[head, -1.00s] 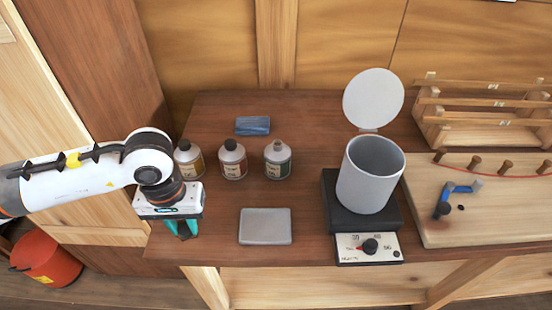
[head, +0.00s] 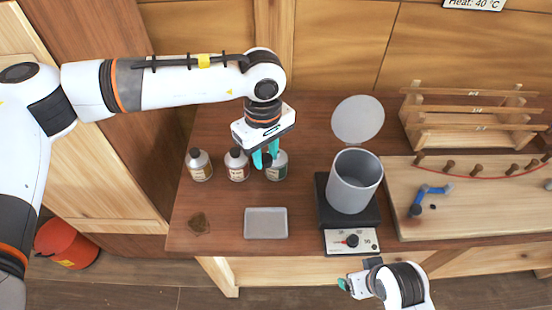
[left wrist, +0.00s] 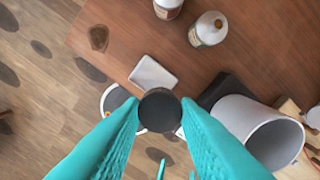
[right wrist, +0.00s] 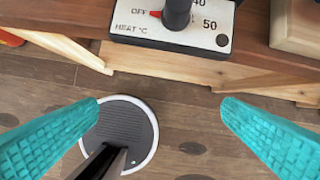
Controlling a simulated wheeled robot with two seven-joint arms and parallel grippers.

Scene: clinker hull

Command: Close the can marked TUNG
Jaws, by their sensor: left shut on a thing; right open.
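Three small cans with labels too small to read stand in a row: the left can (head: 199,167) and middle can (head: 236,167) have dark caps. The right can (head: 278,168), with a green-edged label, is partly hidden behind my left gripper (head: 266,160). In the left wrist view, the right can (left wrist: 208,28) has a pale top with no cap on it. My left gripper is shut on a round black cap (left wrist: 160,110), held above the table and apart from the can. My right gripper (right wrist: 160,118) is open and empty, low before the table's front edge.
A grey tray (head: 266,223) and a dark stain (head: 199,224) are on the table (head: 225,230). Right of them, a grey pot (head: 354,182) with its lid raised stands on a hot plate (head: 350,240). A pegged board (head: 455,205) and wooden rack (head: 470,122) fill the right side.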

